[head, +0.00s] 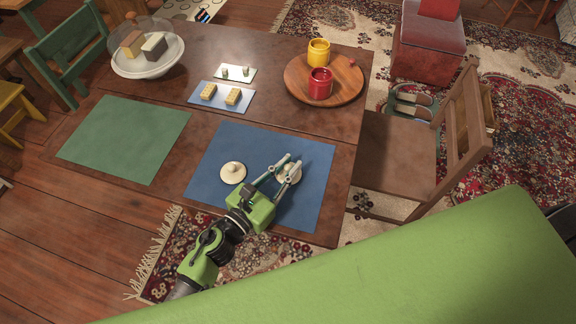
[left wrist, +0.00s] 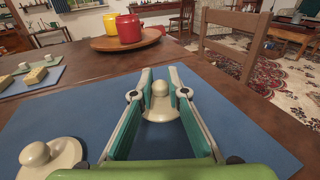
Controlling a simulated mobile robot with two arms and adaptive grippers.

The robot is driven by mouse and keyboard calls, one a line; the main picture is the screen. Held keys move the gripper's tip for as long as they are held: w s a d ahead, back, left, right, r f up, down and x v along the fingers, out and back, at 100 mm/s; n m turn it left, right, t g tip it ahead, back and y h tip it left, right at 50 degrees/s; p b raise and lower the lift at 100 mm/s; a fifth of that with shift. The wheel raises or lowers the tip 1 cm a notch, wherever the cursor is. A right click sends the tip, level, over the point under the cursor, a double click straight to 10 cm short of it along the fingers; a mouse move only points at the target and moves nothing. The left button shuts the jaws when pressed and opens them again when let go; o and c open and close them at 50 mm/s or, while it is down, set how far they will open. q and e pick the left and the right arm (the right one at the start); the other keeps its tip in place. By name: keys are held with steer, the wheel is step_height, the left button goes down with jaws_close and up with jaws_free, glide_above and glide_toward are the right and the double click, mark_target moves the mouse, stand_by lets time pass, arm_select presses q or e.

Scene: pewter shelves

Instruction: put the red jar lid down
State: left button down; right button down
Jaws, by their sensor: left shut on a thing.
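My left gripper (head: 292,163) is shut on a cream lid with a knob (head: 288,174) over the right part of the blue mat (head: 310,208). In the left wrist view the fingers stand on both sides of the lid's knob (left wrist: 160,104). The lid looks level and is at or very near the mat; I cannot tell whether it touches. A second cream lid (head: 232,173) lies on the mat to the left. The red jar (head: 320,84) stands open on a round wooden tray (head: 347,92). My right gripper is not in view.
A yellow jar (head: 318,53) stands behind the red jar. A green mat (head: 125,139) lies to the left. Small boards with yellow blocks (head: 232,97) lie behind the blue mat. A domed white dish (head: 148,64) stands far left. A wooden chair (head: 400,155) is at the right edge.

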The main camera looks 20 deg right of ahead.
arm_select(q)
steer(key=shift+s+a+f+b, duration=0.1)
steer(key=shift+f+b, duration=0.2)
